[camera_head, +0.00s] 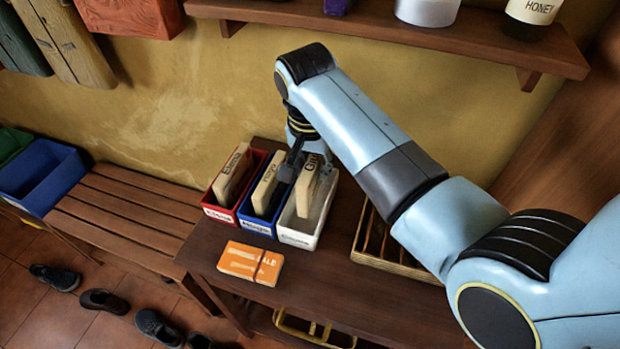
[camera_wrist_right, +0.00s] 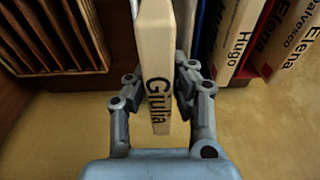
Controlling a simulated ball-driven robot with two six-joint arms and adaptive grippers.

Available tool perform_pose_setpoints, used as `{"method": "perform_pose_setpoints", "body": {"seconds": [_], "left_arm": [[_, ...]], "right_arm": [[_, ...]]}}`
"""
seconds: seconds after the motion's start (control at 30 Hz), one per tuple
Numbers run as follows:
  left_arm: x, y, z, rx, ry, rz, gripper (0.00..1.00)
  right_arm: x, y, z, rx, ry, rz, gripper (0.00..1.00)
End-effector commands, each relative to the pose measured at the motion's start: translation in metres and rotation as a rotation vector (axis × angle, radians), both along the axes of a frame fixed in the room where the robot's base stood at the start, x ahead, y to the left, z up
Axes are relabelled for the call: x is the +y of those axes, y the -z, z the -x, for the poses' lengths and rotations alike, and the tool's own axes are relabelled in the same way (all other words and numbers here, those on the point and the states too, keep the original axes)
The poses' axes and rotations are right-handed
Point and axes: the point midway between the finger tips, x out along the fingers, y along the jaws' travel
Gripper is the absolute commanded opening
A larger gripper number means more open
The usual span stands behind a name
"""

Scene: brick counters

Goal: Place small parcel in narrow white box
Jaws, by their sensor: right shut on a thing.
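The small parcel (camera_head: 305,186), a pale slab lettered "Giulia", is held upright over the narrow white box (camera_head: 299,240). Its lower end appears to be between the box walls; whether it touches the floor is hidden. My right gripper (camera_head: 312,158) is shut on the parcel's upper part. In the right wrist view the parcel (camera_wrist_right: 156,60) is between the two fingers of the right gripper (camera_wrist_right: 154,90). My left gripper is in neither view.
A blue box (camera_head: 258,222) and a red box (camera_head: 219,213), each holding a pale slab, stand left of the white box. An orange packet (camera_head: 250,263) lies in front. A slatted wooden rack (camera_head: 395,266) is at the right. A shelf (camera_head: 400,35) runs above.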

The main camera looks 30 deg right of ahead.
Motion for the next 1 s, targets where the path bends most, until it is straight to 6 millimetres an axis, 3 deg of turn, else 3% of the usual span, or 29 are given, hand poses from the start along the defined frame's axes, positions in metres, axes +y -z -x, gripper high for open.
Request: {"method": "perform_pose_setpoints", "body": {"seconds": [0.2, 0.4, 1.0], "left_arm": [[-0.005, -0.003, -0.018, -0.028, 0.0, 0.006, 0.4], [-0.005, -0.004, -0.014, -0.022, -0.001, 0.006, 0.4], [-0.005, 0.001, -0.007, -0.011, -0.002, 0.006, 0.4]], "right_arm": [[0.005, 0.018, -0.005, 0.004, -0.001, 0.001, 0.0], [0.004, 0.043, -0.006, 0.001, 0.0, 0.0, 0.0], [0.004, 0.055, -0.006, 0.001, 0.0, -0.001, 0.0]]}}
